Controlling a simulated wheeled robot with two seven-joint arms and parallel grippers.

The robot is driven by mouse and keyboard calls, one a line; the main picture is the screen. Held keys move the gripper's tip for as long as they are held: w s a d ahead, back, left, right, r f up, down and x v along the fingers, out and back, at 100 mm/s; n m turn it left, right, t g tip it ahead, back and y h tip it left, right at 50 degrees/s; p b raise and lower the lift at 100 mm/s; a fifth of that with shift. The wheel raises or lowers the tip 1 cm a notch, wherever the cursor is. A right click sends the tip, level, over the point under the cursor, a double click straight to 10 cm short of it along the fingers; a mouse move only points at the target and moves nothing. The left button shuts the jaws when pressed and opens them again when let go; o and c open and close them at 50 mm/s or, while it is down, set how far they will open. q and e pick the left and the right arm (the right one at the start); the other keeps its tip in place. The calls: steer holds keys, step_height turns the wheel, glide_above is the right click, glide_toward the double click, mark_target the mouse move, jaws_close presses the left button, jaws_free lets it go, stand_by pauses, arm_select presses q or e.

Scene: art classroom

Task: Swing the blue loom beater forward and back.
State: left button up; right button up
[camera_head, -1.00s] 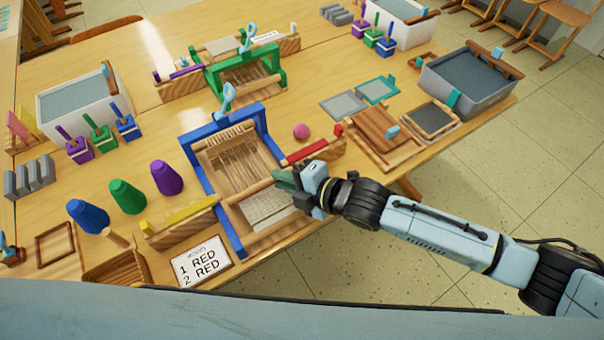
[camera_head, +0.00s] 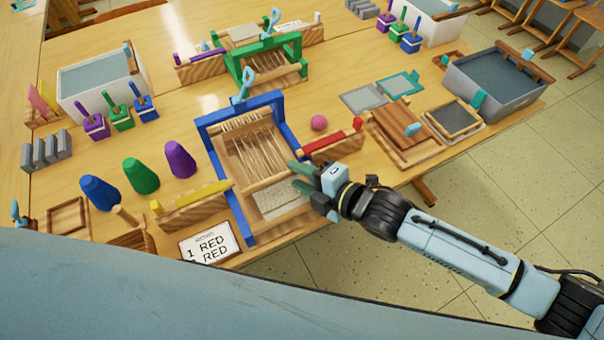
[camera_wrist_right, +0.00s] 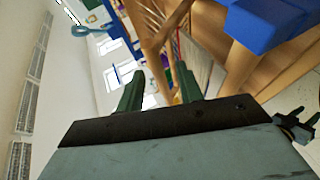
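The blue loom (camera_head: 228,205) stands on the wooden table in the head view, with pale warp threads and a woven patch near its front. Its blue crossbar (camera_head: 240,110) is at the back, with a light-blue looped handle (camera_head: 242,86) above it. I cannot tell clearly which part is the beater. My right gripper (camera_head: 299,177) is open at the loom's right side, its dark green fingers parted over the right front part.
A red-topped wooden block (camera_head: 332,142) and pink ball (camera_head: 319,122) lie right of the loom. A yellow-topped block (camera_head: 190,207) and a RED card (camera_head: 210,243) are left and in front. A green loom (camera_head: 290,45) stands behind. Yarn cones crowd the left.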

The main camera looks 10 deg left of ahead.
arm_select(q)
steer(key=shift+w, duration=0.1)
arm_select(e)
steer(key=shift+d, duration=0.15)
arm_select(q)
steer(key=shift+d+r+p, duration=0.2)
steer(key=shift+r+p, duration=0.55)
steer(key=shift+p, duration=0.05)
arm_select(e)
steer(key=v, duration=1.3)
arm_select(q)
steer(key=shift+o, duration=0.3)
arm_select(e)
steer(key=shift+s, duration=0.1)
